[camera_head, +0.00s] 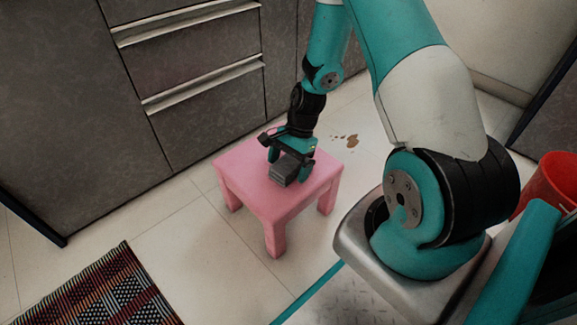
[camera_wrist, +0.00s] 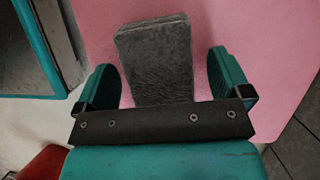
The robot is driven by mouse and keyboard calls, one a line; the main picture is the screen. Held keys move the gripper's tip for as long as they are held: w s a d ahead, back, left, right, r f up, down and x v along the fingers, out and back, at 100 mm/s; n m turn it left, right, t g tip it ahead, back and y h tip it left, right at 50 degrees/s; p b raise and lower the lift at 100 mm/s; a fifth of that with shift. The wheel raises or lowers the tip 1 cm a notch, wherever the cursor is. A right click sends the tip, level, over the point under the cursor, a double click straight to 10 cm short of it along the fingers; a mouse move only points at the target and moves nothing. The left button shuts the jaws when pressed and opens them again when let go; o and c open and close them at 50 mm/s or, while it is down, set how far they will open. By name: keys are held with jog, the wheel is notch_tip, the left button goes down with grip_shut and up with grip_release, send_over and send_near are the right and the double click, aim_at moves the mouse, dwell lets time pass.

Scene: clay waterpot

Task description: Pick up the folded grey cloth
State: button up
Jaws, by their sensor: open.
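The folded grey cloth (camera_head: 285,170) lies on top of the pink stool (camera_head: 323,184) in the head view. In the wrist view the cloth (camera_wrist: 157,62) is a dark grey block on the pink surface (camera_wrist: 260,40). My gripper (camera_head: 290,162) is above the stool at the cloth. In the wrist view my gripper (camera_wrist: 166,75) is open, with one teal finger on each side of the cloth and a gap on both sides. The gripper's black bar hides the near end of the cloth.
Grey cabinets with drawers (camera_head: 190,75) stand behind the stool. A brown spill (camera_head: 351,140) marks the floor right of it. A striped rug (camera_head: 100,290) lies at lower left, and a red bucket (camera_head: 553,182) stands at the right. The floor left of the stool is clear.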

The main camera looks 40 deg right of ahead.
aim_at(289, 162)
jog(key=c, duration=1)
notch_tip(289, 162, up, 20)
jog(key=p, duration=1.1)
jog(key=shift+r, duration=0.2)
